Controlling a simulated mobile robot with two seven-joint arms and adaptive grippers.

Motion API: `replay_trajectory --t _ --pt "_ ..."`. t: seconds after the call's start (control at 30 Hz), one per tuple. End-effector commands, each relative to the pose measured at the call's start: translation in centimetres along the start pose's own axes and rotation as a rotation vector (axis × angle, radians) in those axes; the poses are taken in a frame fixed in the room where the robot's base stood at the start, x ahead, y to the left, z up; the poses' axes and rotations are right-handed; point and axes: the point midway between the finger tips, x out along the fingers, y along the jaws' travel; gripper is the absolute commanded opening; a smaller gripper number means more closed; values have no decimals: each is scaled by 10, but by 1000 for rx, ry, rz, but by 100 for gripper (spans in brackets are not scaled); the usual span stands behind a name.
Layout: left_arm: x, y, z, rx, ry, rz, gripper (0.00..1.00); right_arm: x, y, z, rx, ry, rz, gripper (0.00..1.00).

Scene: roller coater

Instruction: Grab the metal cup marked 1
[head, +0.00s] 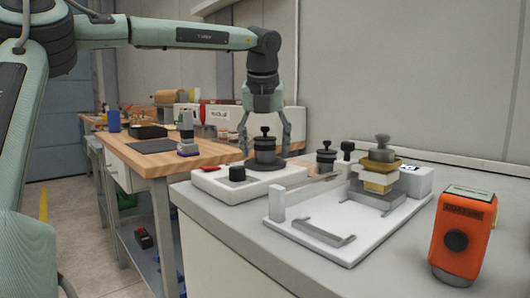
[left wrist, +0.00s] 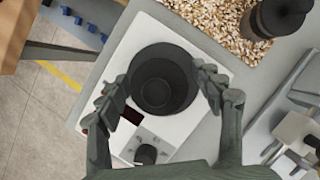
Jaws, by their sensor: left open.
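My left gripper (head: 265,128) hangs pointing down over the white device with a knob (head: 250,182), its fingers spread around a dark round piece (head: 265,147) that stands on the device. In the left wrist view, my open left gripper (left wrist: 165,100) has one finger on each side of this dark, cup-like round piece (left wrist: 160,85). I cannot tell whether the fingers touch it. No number 1 is readable on it in either view. My right gripper is out of view.
A white tray (head: 345,245) with a stacked metal fixture (head: 378,172) stands right of the device, and an orange instrument (head: 463,235) at the front right. Another dark knobbed piece (head: 326,157) stands behind. A wooden bench (head: 170,165) is at the left.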

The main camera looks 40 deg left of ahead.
Motion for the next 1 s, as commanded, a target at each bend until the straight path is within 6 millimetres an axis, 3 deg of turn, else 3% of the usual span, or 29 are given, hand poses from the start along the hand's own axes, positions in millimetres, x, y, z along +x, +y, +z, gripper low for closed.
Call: replay_trajectory --t 0.07,0.57,1.0 --pt "-1 0 0 0 -1 0 67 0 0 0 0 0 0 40" --pt "-1 0 0 -1 -1 0 6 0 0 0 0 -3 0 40" --pt "-13 0 6 -2 -4 0 6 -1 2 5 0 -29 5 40"
